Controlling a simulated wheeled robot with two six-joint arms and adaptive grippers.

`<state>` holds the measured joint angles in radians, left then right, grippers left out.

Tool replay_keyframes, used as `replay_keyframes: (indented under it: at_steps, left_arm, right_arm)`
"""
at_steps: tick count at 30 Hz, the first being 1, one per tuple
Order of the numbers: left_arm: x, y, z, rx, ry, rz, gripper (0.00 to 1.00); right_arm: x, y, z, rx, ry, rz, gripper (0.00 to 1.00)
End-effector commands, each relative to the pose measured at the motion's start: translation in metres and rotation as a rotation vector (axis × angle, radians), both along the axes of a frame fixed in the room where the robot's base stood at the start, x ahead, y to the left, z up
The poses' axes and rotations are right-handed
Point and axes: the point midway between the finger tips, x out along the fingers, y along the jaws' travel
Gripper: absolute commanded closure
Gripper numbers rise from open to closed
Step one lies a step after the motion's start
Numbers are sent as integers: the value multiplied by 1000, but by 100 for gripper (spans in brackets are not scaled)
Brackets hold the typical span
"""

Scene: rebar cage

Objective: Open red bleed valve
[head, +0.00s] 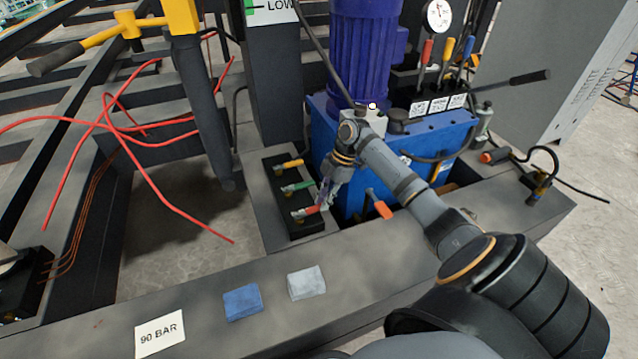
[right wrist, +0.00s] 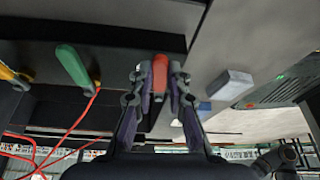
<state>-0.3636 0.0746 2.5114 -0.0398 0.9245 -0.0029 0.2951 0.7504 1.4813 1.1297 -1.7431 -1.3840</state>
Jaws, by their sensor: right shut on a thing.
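The red bleed valve handle (head: 304,212) is the nearest of three coloured handles on a black valve block (head: 320,226), in front of the blue hydraulic unit. My right gripper (head: 323,200) reaches down to it from the right. In the right wrist view the red handle (right wrist: 160,74) lies between the two fingers of my right gripper (right wrist: 158,80), which is shut on it. The fingers hide part of the handle in the head view. My left gripper is in neither view.
The green handle (head: 297,187) and yellow handle (head: 289,165) sit just behind the red one. An orange-tipped lever (head: 381,208) is to the right. A blue block (head: 243,301), a grey block (head: 307,283) and a "90 BAR" card (head: 160,334) lie on the beam in front.

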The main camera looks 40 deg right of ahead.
Motion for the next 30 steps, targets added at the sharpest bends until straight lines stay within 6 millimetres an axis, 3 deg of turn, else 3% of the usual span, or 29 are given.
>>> replay_keyframes:
  at_steps: [2,3,8,19,30]
  left_arm:
    - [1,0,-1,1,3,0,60]
    - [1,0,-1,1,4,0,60]
    - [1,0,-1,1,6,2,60]
    - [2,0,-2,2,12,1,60]
    - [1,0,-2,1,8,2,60]
  right_arm:
    - [0,0,0,1,-1,1,100]
    - [0,1,0,1,-1,1,80]
    - [0,1,0,1,-1,1,60]
    - [0,-3,9,-1,-3,0,60]
    - [-5,-35,87,-2,-4,-1,60]
